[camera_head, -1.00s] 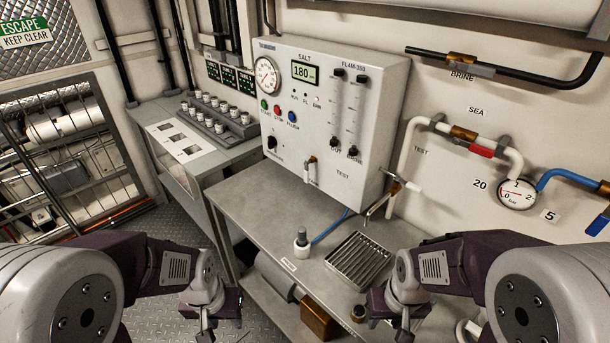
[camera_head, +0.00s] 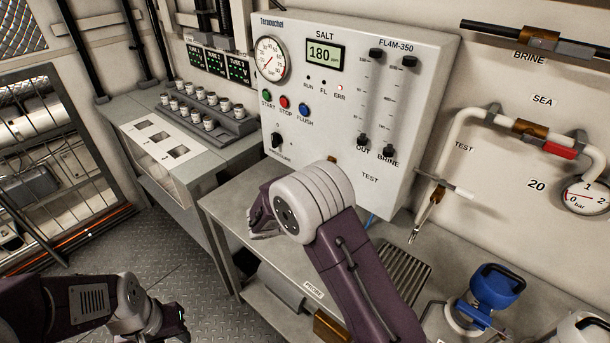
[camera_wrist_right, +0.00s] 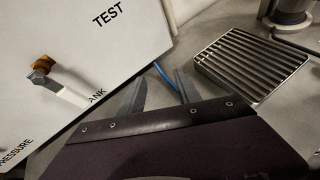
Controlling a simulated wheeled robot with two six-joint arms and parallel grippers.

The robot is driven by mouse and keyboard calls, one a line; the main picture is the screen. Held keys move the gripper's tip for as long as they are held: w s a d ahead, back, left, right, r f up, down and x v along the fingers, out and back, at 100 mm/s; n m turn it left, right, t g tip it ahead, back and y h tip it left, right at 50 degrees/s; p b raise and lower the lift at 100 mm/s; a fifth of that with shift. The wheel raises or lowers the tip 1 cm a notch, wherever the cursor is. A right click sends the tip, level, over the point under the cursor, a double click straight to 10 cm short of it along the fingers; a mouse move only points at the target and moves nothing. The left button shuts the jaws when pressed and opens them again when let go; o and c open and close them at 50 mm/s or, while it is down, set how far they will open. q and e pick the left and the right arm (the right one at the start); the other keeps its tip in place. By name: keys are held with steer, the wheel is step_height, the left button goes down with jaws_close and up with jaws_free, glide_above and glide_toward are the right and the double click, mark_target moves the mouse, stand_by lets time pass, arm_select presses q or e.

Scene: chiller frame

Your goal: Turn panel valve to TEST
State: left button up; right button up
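The panel valve shows in the right wrist view as a brass stem (camera_wrist_right: 44,64) with a pale lever (camera_wrist_right: 62,88) on the panel (camera_wrist_right: 75,30). The lever points toward the partly hidden "ANK" label, away from the TEST label (camera_wrist_right: 109,13). My right gripper (camera_wrist_right: 160,84) is open and empty, its fingers apart, beside the panel and not touching the lever.
A slotted drain tray (camera_wrist_right: 252,62) lies on the bench near my right gripper. A thin tap pipe (camera_head: 427,212) hangs at the panel's right. A blue-topped container (camera_head: 496,287) stands at the lower right. The bench at left holds several small cups (camera_head: 208,108).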

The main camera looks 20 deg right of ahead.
steer(key=w+a+r+n+t+h+b, duration=0.25)
steer(key=w+a+n+t, duration=0.4)
steer(key=w, duration=0.45)
steer(key=shift+t, duration=0.25)
steer(key=p+x, duration=0.1)
steer(key=x, duration=0.7)
steer(key=shift+s+d+r, duration=0.1)
steer(key=shift+d, duration=0.1)
jaws_close()
